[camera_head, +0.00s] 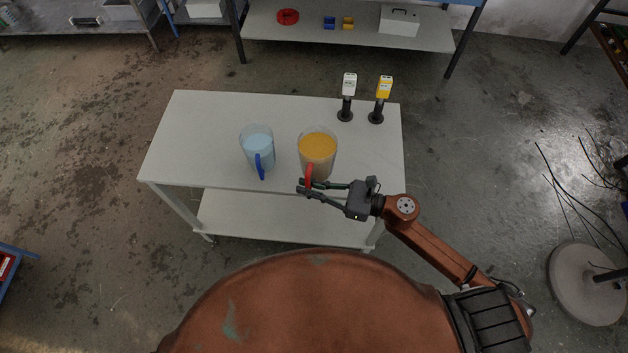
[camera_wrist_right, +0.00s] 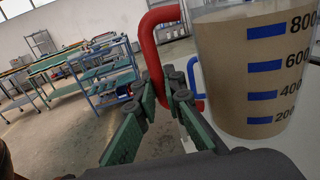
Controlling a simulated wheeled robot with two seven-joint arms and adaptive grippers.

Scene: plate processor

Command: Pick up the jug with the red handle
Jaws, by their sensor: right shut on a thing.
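The jug with the red handle (camera_head: 318,148) holds an orange liquid and stands upright near the front right of the white table. It fills the right side of the right wrist view (camera_wrist_right: 255,75), with blue marks. Its red handle (camera_head: 309,175) faces the front edge. My right gripper (camera_head: 304,188) comes in from the right and is shut on the red handle. In the wrist view its green-padded fingers (camera_wrist_right: 160,100) sit on either side of the handle. My left gripper is not in view.
A jug with a blue handle (camera_head: 257,148) and pale blue liquid stands just left. Two dark stands with a white device (camera_head: 349,85) and a yellow device (camera_head: 385,88) are at the table's back right. The left part of the white table (camera_head: 195,135) is clear.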

